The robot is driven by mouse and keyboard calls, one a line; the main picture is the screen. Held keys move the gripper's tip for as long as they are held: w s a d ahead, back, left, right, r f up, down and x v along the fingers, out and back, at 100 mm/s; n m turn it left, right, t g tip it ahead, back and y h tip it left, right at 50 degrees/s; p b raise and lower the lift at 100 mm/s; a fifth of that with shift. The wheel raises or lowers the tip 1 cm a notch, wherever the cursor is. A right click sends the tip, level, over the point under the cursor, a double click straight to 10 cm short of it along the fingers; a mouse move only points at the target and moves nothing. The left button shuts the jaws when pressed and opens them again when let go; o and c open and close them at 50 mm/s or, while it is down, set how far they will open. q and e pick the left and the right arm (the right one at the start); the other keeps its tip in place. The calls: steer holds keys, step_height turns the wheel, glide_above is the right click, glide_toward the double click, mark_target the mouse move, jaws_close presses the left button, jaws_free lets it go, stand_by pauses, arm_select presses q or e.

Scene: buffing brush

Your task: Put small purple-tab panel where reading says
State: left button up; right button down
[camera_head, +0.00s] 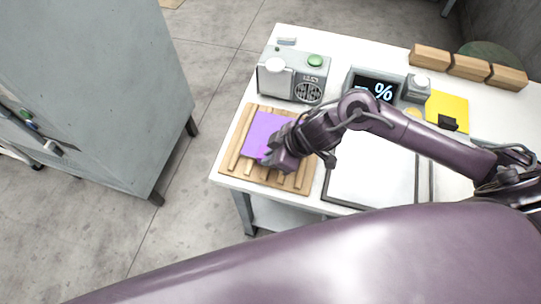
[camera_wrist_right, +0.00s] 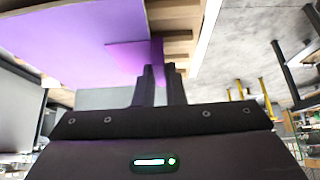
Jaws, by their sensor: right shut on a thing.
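The small purple-tab panel (camera_head: 262,128) is a flat purple sheet over the wooden slatted rack (camera_head: 236,166) at the table's left front corner. My right gripper (camera_head: 277,158) is at the panel's near edge, shut on its purple tab. In the right wrist view the tab (camera_wrist_right: 138,55) is between the fingertips (camera_wrist_right: 160,75), and the panel (camera_wrist_right: 75,38) spreads to the upper left. I cannot tell whether the panel rests on the slats or hangs just above. My left gripper is not in view.
A grey device (camera_head: 292,76) with a green button and round grille stands behind the rack. A framed white plate (camera_head: 372,178) lies right of it. A yellow panel (camera_head: 449,101) with a black tab and several wooden blocks (camera_head: 468,67) are farther right. A grey cabinet (camera_head: 95,85) stands left.

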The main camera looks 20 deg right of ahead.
steer(key=shift+f, duration=0.15)
steer(key=c, duration=1.5)
jaws_free()
steer(key=shift+r, duration=0.2)
steer(key=p+v, duration=0.1)
steer(key=v, duration=1)
steer(key=shift+s+d+r, duration=0.2)
steer(key=shift+r, duration=0.1)
